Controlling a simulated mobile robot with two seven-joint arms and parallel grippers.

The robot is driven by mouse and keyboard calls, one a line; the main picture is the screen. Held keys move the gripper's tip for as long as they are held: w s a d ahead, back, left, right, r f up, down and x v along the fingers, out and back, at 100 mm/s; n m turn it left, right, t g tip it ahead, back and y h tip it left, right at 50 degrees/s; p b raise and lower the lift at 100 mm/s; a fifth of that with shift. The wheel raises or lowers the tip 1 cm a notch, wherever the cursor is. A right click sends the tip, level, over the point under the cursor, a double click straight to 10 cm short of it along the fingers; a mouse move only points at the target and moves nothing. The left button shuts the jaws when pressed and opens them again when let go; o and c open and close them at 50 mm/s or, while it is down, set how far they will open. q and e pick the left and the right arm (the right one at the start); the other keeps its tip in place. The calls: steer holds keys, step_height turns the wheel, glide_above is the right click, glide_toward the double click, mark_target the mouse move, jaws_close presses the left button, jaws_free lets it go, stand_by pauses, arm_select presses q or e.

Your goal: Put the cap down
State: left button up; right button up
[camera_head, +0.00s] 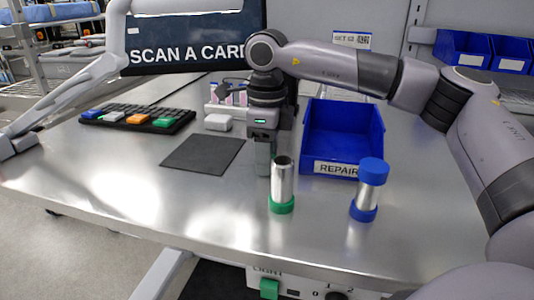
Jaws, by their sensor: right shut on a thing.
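My right gripper (264,168) points straight down over the middle of the table, behind the open metal tube. Its fingers are shut, and what they hold is hidden, so I cannot make out the cap itself. The metal tube (283,180) stands upright with a green cap (282,205) at its bottom and a bare, open top. To its right a second metal tube (368,198) stands upright, slightly tilted in the picture, with a blue cap (374,171) on top and another blue cap (363,212) at its base. My left gripper is not in view.
A blue bin (345,130) labelled REPAIR stands behind the tubes. A dark mat (203,154) lies left of my right gripper. The front left table surface (130,190) is clear.

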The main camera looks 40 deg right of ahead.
steer(key=shift+f, duration=0.2)
steer(key=o, duration=1.2)
steer(key=shift+c, duration=0.2)
steer(key=shift+r+p, duration=0.5)
steer(key=shift+r, duration=3.5)
